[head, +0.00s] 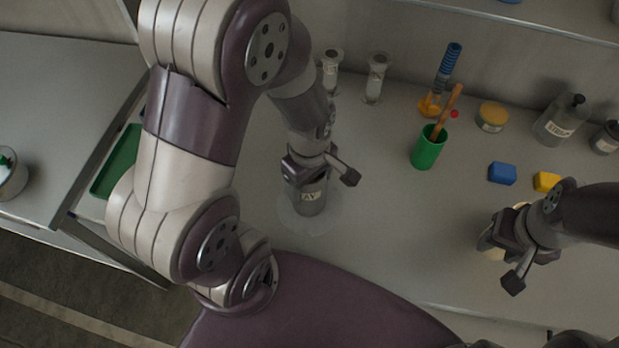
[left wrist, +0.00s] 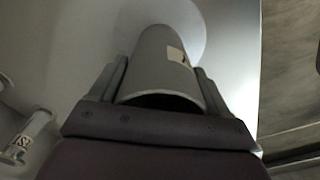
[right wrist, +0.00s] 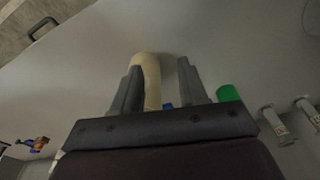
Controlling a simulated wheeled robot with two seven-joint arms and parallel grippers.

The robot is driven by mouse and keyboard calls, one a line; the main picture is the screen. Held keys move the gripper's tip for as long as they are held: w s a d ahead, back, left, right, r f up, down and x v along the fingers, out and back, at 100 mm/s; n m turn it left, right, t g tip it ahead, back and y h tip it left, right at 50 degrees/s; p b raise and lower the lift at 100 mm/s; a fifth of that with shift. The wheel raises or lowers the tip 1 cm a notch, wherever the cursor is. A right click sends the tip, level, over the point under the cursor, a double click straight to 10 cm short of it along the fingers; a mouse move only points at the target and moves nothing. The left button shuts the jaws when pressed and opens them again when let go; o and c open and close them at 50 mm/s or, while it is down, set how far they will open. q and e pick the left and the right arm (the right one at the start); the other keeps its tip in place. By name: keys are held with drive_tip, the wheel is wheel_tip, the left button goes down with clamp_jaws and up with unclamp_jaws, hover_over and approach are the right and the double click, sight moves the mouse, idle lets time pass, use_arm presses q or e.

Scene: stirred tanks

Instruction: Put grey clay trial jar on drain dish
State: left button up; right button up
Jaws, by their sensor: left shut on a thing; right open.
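The grey clay trial jar (head: 309,199) is upright in my left gripper (head: 312,180), with a pale label on its side. In the left wrist view the grey jar (left wrist: 160,65) sits between the two fingers (left wrist: 160,90), which are shut on it. The drain dish (head: 325,218) is a pale, clear round disc directly under the jar; it also shows in the left wrist view (left wrist: 196,32). I cannot tell whether the jar's base touches it. My right gripper (head: 508,248) is open, its fingers (right wrist: 162,90) either side of a cream cylinder (right wrist: 150,75).
A green cup (head: 427,152) with a wooden-handled tool, a blue block (head: 502,173), a yellow block (head: 547,182) and a yellow-lidded jar (head: 491,117) stand on the right. Glass vessels (head: 376,80) stand behind. The middle counter is clear. A green tray (head: 118,165) lies left.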

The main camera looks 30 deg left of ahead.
use_arm(q)
drive_tip(key=shift+f, duration=0.1)
drive_tip(key=o, duration=1.1)
drive_tip(key=shift+c, duration=0.2)
wheel_tip(320, 180, up, 12)
drive_tip(key=shift+p, duration=0.35)
